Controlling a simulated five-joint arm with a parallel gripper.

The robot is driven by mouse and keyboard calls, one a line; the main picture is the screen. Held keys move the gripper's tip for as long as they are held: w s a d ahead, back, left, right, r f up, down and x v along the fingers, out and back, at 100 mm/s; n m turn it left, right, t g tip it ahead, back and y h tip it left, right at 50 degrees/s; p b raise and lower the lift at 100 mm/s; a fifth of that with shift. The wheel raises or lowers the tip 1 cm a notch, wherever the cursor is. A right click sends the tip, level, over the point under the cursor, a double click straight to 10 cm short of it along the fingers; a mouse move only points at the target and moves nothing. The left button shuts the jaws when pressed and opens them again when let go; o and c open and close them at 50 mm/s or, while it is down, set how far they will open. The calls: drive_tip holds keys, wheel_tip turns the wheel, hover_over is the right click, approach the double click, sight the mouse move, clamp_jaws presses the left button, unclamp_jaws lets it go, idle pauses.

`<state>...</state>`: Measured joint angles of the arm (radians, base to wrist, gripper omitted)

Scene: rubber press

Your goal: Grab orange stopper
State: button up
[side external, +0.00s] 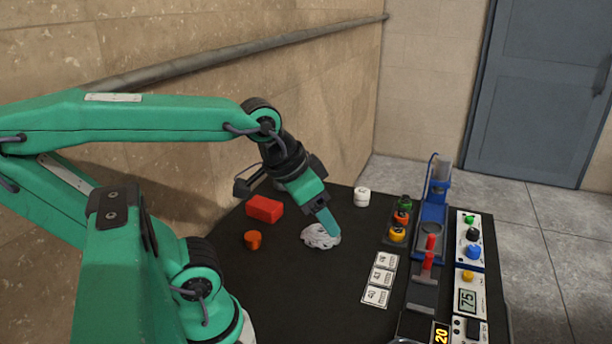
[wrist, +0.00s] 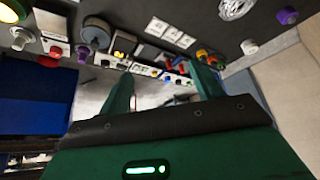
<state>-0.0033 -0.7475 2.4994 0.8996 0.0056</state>
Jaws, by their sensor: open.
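A small orange stopper (side external: 253,240) stands on the dark table in the side external view, near my arm and in front of a red-orange block. Another orange piece (side external: 401,217) sits in a small rack between a green and a yellow one; I cannot tell for sure which is the stopper meant. My gripper (side external: 336,232) is right of the loose stopper, over or beside a crumpled white-grey clump (side external: 318,237); its fingers point down and to the right. In the wrist view its two green fingers (wrist: 163,88) are apart with nothing held between them. The loose stopper is not recognisable in the wrist view.
The red-orange block (side external: 264,209) lies behind the loose stopper. A white cylinder (side external: 362,197) stands behind the gripper. White cards (side external: 380,278), a blue press (side external: 432,215) and control panels (side external: 468,250) fill the right side.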

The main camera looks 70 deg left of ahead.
drive_tip(key=a, duration=0.1)
drive_tip(key=m+g, duration=0.6)
drive_tip(key=m, duration=0.1)
hover_over(253, 236)
wheel_tip(253, 236, down, 17)
drive_tip(key=shift+r, duration=0.2)
drive_tip(key=shift+f, duration=1.3)
drive_tip(key=shift+a+f, duration=0.1)
drive_tip(key=shift+f, duration=2.5)
